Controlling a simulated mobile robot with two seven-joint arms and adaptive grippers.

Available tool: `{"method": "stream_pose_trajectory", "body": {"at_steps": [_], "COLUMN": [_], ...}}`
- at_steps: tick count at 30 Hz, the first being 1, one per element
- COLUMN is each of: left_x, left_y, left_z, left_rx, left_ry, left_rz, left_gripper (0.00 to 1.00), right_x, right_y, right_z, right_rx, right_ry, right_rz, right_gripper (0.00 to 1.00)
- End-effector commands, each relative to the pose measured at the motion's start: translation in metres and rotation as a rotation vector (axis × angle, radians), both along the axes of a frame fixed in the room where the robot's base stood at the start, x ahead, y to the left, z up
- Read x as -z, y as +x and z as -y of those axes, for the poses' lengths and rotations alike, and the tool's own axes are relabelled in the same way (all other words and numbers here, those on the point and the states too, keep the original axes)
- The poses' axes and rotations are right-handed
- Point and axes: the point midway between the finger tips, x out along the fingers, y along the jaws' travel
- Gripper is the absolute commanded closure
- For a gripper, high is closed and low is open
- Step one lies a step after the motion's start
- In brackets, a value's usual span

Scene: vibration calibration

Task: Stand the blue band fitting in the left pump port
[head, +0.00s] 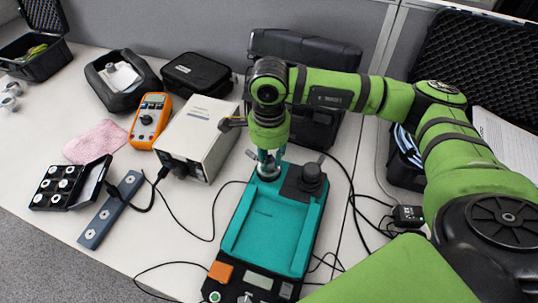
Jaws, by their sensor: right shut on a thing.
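The teal pump unit (262,222) lies on the bench in the middle of the head view. My right gripper (269,160) points down over the left of its far end and is shut on a small fitting. The fitting is mostly hidden between the fingers, and its blue band cannot be made out clearly. Its lower end is at or just above a round silver port (268,173), the left one; I cannot tell whether it is seated. A black round knob-like part (311,176) stands to the right of that port. My left gripper is not in view.
A beige box instrument (198,135) stands left of the pump, beside an orange multimeter (149,120). A black case of fittings (66,184) and a blue-grey bar (110,210) lie farther left. Black cables run around the pump. A dark case (310,125) stands behind.

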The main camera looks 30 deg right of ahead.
Motion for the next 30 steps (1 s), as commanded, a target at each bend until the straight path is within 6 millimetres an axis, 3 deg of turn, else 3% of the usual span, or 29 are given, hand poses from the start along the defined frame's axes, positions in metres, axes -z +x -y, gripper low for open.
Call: {"method": "stream_pose_trajectory", "body": {"at_steps": [14,15,16,26,30], "left_x": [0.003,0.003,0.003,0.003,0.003], "left_y": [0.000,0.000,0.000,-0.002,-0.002], "left_z": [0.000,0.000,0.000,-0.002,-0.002], "left_rx": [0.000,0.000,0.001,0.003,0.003], "left_ry": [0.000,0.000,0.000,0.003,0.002], "left_rz": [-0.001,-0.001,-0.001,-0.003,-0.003], "left_gripper": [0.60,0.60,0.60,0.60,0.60], "right_x": [0.002,0.002,0.002,0.002,-0.009], "right_y": [0.000,0.000,0.000,0.000,0.001], "right_z": [0.000,0.000,0.000,0.000,0.000], "right_rx": [0.000,0.000,0.000,0.000,0.000], "right_ry": [0.000,0.000,0.000,0.000,0.001], "right_rz": [0.001,0.001,0.001,0.000,0.003], "right_gripper": [1.00,0.56,0.44,0.44,0.44]}}
